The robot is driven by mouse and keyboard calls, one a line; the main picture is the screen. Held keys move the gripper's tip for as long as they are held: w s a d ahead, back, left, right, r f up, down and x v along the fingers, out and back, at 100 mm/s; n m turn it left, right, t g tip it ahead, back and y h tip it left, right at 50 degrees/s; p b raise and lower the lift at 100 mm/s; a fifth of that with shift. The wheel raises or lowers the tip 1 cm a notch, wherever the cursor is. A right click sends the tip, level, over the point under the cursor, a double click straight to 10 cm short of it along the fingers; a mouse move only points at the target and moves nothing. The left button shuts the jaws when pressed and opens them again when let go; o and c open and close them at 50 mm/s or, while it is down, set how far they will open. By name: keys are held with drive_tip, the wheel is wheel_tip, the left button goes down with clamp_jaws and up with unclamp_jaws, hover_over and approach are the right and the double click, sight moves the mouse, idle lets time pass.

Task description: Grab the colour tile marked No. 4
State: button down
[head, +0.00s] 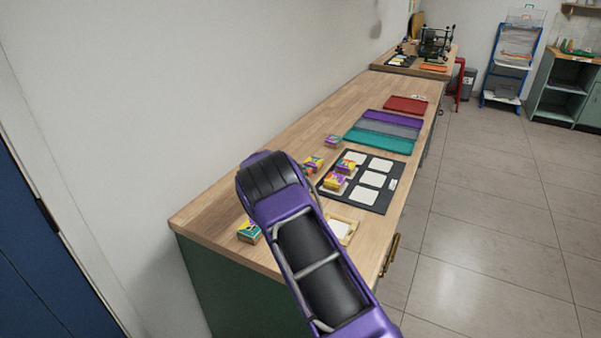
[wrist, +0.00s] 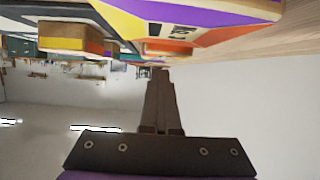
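Several small colour tiles with bright patterns are on the workbench. In the head view, one (head: 249,232) lies at the near left edge, one (head: 313,163) beside the black board, and a purple one (head: 333,140) farther back. Two more, a front tile (head: 334,183) and a back tile (head: 346,165), sit on the board's left squares. No number is readable there, so I cannot tell which is No. 4. In the wrist view, a large patterned tile (wrist: 200,22) with partly cut-off lettering is close above. My gripper (wrist: 160,72) looks shut, with nothing visible between its fingers; my arm hides it in the head view.
The black board (head: 391,198) has several white squares. A light wooden frame (head: 343,228) lies at the near edge, partly behind my arm. Teal, grey, purple and red mats (head: 378,141) lie farther back. A wall bounds the left; floor (head: 480,220) is clear right.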

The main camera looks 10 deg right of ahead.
wheel_tip(320, 180, up, 7)
drive_tip(key=shift+d+p, duration=0.25)
drive_tip(key=shift+p, duration=0.1)
drive_tip(key=shift+w, duration=0.1)
drive_tip(key=shift+c, duration=1.6)
unclamp_jaws()
